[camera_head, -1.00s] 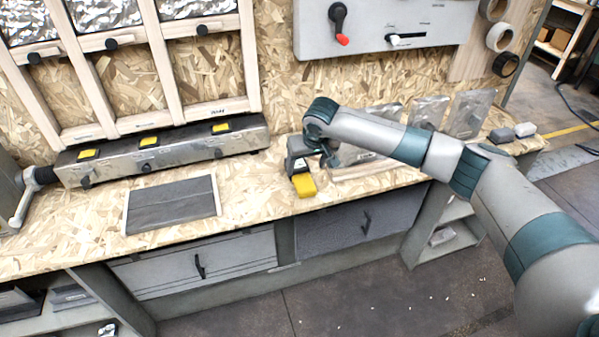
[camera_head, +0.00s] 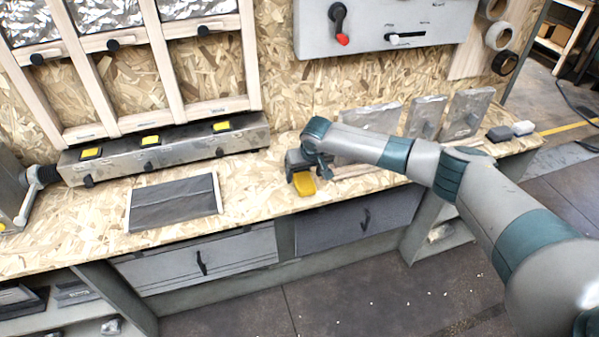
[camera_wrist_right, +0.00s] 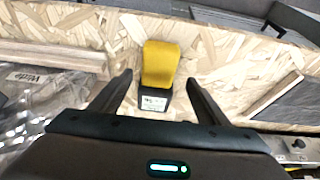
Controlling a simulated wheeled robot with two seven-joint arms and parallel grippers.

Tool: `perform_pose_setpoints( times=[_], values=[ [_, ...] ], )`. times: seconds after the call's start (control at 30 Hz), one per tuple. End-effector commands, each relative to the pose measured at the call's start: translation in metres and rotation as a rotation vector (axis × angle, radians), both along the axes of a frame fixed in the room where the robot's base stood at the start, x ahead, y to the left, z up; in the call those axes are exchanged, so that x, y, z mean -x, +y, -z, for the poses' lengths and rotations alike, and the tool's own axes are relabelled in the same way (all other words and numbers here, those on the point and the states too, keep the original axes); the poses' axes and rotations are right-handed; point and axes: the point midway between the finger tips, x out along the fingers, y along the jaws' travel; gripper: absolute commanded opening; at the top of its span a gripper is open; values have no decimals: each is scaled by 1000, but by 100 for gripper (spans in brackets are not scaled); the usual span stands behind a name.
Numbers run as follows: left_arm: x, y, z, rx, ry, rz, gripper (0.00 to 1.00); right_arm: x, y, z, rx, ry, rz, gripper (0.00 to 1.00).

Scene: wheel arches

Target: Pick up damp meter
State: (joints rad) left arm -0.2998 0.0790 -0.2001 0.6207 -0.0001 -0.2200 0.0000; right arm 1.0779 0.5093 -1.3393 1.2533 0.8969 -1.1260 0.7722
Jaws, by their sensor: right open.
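The damp meter is a yellow block with a black end and a small label. In the head view the damp meter (camera_head: 305,185) is on the bench near its front edge, partly covered by my right gripper (camera_head: 303,168). In the right wrist view the damp meter (camera_wrist_right: 160,66) lies ahead, its black labelled end nearest. My right gripper (camera_wrist_right: 160,84) is open, with one finger on each side of the meter's black end. Gaps show between the fingers and the meter. My left gripper is in neither view.
A dark framed panel (camera_head: 174,203) lies left of the meter. A long metal box (camera_head: 165,156) with yellow squares stands behind that panel. Foil-like slabs (camera_head: 426,118) stand at the back right. Bare bench lies between the dark panel and the meter.

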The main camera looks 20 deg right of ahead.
Motion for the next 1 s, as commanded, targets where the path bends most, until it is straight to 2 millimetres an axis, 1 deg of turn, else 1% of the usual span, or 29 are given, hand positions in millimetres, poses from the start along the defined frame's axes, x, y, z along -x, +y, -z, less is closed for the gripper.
perform_pose_setpoints(
  times=[0.03, 0.2, 0.4, 0.53, 0.97, 1.0],
  values=[
    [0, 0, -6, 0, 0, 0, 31, 0, -1, 2, 1, 2, 0, 69],
    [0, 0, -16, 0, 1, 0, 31, -4, -3, 22, 2, 1, 1, 69],
    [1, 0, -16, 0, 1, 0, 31, -11, -3, 38, 0, 1, 1, 69],
    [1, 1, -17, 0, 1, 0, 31, -12, -3, 42, 1, 0, 0, 69],
    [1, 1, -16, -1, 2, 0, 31, -12, -3, 42, 0, 0, 0, 69],
    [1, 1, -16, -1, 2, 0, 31, -12, -3, 42, 0, 0, 0, 64]
  ],
)
